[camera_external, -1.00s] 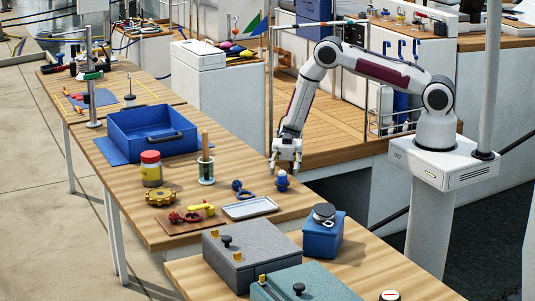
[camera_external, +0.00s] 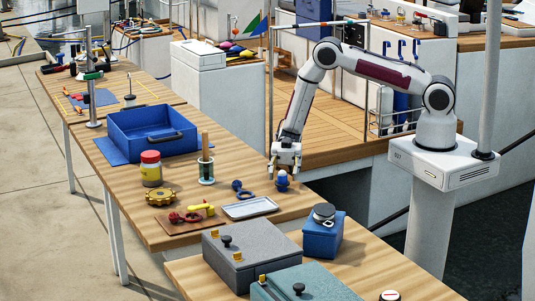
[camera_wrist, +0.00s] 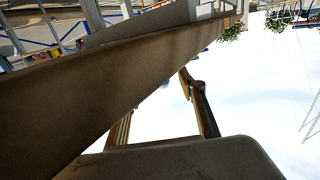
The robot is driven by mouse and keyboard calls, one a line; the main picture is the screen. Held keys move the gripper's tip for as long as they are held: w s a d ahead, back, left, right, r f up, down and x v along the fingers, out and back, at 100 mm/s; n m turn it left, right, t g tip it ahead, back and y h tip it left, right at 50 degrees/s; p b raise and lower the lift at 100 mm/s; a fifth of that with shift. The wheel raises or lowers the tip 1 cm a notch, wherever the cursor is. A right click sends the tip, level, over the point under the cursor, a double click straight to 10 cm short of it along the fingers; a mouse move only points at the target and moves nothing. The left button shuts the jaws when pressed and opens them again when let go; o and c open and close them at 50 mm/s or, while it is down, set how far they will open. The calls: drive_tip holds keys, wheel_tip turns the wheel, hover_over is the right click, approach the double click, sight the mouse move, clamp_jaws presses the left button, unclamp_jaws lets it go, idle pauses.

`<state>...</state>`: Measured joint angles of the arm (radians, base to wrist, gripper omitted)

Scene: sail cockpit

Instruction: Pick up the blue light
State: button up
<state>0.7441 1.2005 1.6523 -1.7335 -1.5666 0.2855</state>
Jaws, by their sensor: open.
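The blue light (camera_external: 282,181) is a small blue dome on a pale base. It stands upright on the wooden table near its right edge. My gripper (camera_external: 284,174) points down right above it, with its fingers apart at about the height of the dome's top. From this view I cannot tell whether the fingers touch it. In the wrist view two finger parts of my gripper (camera_wrist: 160,105) show apart, and a large brown surface hides much of that view. The blue light cannot be made out there.
On the table (camera_external: 225,178) a blue-and-black ringed item (camera_external: 242,190) and a metal tray (camera_external: 250,207) lie left of the light. A blue box (camera_external: 322,239) stands in front.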

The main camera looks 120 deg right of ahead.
sight(282, 178)
drive_tip(key=shift+x, duration=2.25)
drive_tip(key=shift+r, duration=0.1)
clamp_jaws()
